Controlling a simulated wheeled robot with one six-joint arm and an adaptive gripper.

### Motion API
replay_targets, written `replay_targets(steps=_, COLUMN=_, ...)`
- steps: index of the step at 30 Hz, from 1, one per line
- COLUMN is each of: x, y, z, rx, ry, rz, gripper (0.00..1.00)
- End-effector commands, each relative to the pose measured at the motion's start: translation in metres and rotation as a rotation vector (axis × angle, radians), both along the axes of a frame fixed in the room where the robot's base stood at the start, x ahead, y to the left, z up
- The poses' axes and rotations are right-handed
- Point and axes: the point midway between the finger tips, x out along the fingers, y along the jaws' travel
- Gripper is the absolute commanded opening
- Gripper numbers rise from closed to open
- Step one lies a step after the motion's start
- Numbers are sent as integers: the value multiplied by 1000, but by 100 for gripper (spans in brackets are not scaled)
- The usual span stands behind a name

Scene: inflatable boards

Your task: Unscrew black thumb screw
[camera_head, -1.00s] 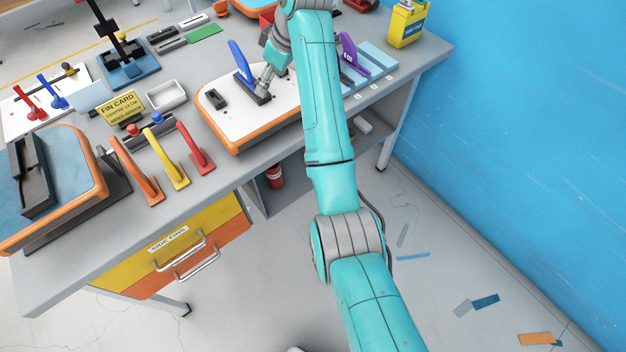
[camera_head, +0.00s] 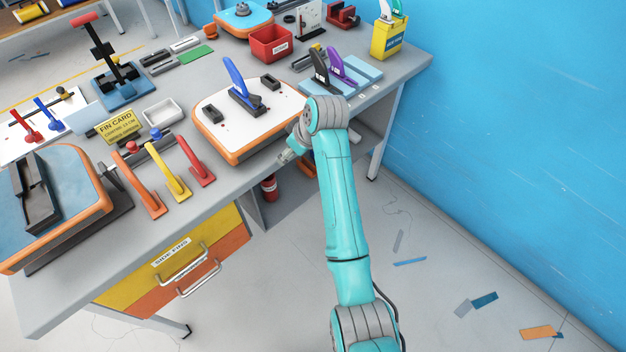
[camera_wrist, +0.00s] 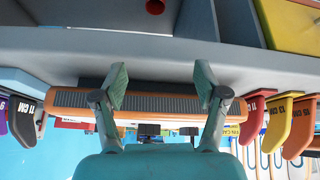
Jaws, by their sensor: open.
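The white board with orange edge (camera_head: 222,140) lies on the bench with a blue fin (camera_head: 238,75) standing upright in a black fin box (camera_head: 246,101). Black blocks lie on the board on either side of the fin. I cannot make out a black thumb screw; it is hidden or too small. My gripper (camera_head: 285,157) is in front of the board's near edge, apart from the fin. In the wrist view my gripper (camera_wrist: 160,85) has its fingers spread with nothing between them, and the board's orange edge (camera_wrist: 70,98) shows behind them.
A rack with orange (camera_head: 140,185), yellow (camera_head: 166,170) and red (camera_head: 194,162) fins stands left of the board. Black and purple fins (camera_head: 343,68) stand to the right. A white tray (camera_head: 163,112) and red bin (camera_head: 271,44) lie behind. Open floor lies in front.

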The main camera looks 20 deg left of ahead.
Motion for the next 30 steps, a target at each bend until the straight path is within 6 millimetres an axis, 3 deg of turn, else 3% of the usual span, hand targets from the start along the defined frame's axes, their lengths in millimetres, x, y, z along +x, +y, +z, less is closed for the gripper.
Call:
replay_targets(steps=15, x=-6, y=-54, z=-68, rx=45, ry=-32, rz=-150, gripper=73)
replay_targets(steps=21, x=-9, y=-66, z=-81, rx=56, ry=-42, rz=-183, gripper=73)
replay_targets(steps=30, x=-9, y=-69, z=-84, rx=59, ry=-46, rz=-192, gripper=73)
